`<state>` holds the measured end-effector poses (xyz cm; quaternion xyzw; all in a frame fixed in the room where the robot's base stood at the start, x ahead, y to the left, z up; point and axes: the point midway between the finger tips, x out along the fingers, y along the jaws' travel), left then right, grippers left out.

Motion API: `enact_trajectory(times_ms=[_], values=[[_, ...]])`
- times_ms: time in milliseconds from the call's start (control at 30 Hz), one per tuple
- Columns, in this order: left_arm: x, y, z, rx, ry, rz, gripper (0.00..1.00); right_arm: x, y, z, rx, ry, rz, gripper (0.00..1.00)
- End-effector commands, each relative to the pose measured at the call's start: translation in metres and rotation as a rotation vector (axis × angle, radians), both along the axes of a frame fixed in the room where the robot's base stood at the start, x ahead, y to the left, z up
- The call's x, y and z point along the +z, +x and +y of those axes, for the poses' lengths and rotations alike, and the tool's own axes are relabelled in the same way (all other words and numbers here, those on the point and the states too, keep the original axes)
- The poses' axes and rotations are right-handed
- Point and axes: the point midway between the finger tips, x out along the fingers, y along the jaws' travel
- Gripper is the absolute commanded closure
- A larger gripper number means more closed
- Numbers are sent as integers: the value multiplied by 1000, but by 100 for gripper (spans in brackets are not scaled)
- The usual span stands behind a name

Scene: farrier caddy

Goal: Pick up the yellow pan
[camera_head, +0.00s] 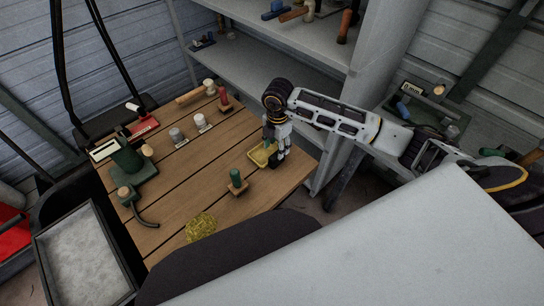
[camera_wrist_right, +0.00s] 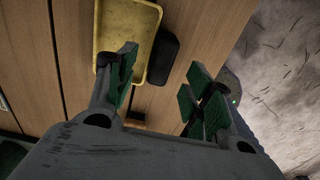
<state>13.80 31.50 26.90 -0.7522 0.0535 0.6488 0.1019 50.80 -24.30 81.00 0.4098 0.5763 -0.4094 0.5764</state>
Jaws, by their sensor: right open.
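The yellow pan (camera_head: 259,157) lies on the slatted wooden table near its right edge. In the right wrist view the pan (camera_wrist_right: 128,28) is a shallow yellow tray with a raised rim, and a dark block (camera_wrist_right: 164,55) adjoins its right side. My right gripper (camera_head: 279,154) points down at the pan's right side. In the right wrist view its green-padded fingers (camera_wrist_right: 162,75) are apart: the left one overlaps the pan's lower part, the right one is beyond the dark block. Nothing is held. Contact cannot be told. My left gripper is not in view.
A green block with a peg (camera_head: 237,181) stands left of the pan. A yellow mesh ball (camera_head: 201,226) lies near the front. Several pegs and tools fill the table's far left. Grey shelving (camera_head: 270,62) stands behind. Bare planks lie left of the pan.

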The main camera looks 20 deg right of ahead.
Motion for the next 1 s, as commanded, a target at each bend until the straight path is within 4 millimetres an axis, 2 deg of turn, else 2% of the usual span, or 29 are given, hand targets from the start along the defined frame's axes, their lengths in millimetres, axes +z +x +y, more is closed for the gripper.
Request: enact_trajectory(times_ms=[200, 400, 900, 1000], values=[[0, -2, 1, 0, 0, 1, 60, -25, -4, -1, 0, -1, 3, 48], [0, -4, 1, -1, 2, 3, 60, -41, -3, -1, 1, 0, 1, 48], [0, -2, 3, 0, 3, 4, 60, -42, -3, -1, 1, 0, 1, 48], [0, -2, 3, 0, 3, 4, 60, -42, -3, -1, 1, -1, 1, 60]])
